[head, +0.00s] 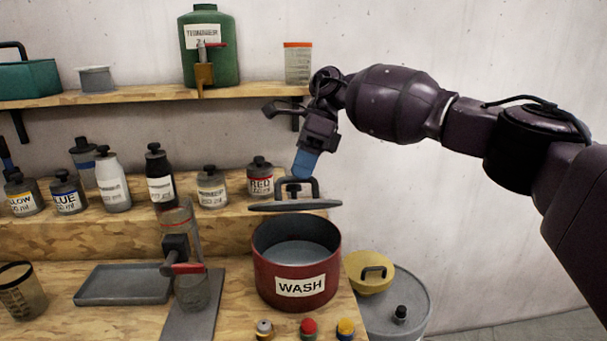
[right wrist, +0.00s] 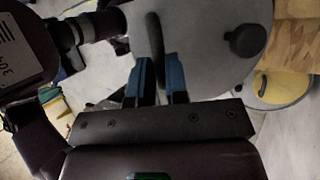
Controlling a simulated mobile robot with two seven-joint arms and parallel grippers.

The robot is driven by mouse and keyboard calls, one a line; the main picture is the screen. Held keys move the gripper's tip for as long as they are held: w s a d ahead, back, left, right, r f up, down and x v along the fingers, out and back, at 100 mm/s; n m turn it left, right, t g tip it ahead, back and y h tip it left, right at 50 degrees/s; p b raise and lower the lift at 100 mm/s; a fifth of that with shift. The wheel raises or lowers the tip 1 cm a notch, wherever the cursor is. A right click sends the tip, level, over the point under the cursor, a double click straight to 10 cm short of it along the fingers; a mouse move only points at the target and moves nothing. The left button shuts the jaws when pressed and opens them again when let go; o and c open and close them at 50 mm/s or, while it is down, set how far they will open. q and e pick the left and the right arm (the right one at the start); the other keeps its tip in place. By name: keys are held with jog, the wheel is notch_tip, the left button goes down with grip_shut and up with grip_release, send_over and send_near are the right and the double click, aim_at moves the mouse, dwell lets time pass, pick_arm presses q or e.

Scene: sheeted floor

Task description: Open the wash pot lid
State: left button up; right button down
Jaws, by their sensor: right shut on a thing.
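The red wash pot (head: 297,268) labelled WASH stands on the bench near its right edge, with grey liquid showing inside. Its grey lid (head: 294,206) is held above the pot's open mouth, roughly level and apart from the rim. My right gripper (head: 304,170) comes down from above with blue fingers and is shut on the lid's dark handle (head: 297,188). In the right wrist view the blue fingers (right wrist: 162,75) close around the handle, and the lid's grey disc (right wrist: 205,45) fills much of the upper part. My left gripper is in neither view.
Paint bottles stand on the step behind, including a RED bottle (head: 260,177) close to the lid. A grey tray (head: 124,284) and a stand (head: 190,275) are left of the pot. Small capped items (head: 309,328) sit in front. A lidded drum (head: 395,305) stands right of the bench.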

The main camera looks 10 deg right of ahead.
jog(key=shift+w+d+f, duration=0.1)
jog(key=shift+f, duration=0.4)
jog(key=c, duration=1.5)
grip_release()
jog(key=o, duration=0.4)
jog(key=shift+w+f, duration=0.15)
jog(key=shift+w, duration=0.15)
jog(key=shift+s+r, duration=0.1)
jog(key=shift+r, duration=0.1)
jog(key=shift+r, duration=0.15)
jog(key=shift+w+d+r, duration=0.15)
jog(key=shift+w+r, duration=0.1)
jog(key=shift+r, duration=0.2)
jog(key=b+v, duration=0.2)
jog(key=v, duration=0.7)
jog(key=shift+d+r, duration=0.15)
jog(key=shift+r, duration=0.1)
